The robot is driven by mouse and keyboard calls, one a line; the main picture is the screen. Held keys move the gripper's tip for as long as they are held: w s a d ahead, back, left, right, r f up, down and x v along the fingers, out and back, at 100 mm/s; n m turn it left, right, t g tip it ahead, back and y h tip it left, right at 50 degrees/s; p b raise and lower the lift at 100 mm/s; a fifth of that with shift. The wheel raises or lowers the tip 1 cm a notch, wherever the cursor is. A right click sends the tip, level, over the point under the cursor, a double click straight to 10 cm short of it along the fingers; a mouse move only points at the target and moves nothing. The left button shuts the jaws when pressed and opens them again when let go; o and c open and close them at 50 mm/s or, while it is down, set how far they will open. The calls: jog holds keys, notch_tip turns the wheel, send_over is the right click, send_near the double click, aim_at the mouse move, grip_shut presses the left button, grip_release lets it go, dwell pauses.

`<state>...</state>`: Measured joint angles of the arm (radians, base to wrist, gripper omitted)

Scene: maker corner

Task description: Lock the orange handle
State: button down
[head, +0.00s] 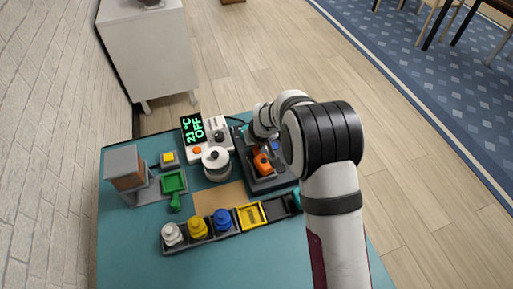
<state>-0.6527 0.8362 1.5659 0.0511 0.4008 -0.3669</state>
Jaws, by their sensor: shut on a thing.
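The orange handle (262,164) sits on a dark grey device (268,184) at the right back of the teal table. My gripper (267,151) reaches down over this device and is shut at the orange handle. The fingertips are small and partly hidden by my own wrist, so the exact contact is hard to see. A blue part shows just right of the handle. The right side of the device is partly hidden behind my arm.
Left of the device stand a white control box (208,136) with a display reading "21 °C OFF" and a white round pot (216,164). A dark rack (240,225) with coloured bottles and a yellow tray lies in front. The table's front (200,270) is clear.

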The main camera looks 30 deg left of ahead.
jog(key=shift+s+d, duration=0.9)
jog(key=c, duration=0.9)
grip_release()
jog(key=shift+r, duration=3.5)
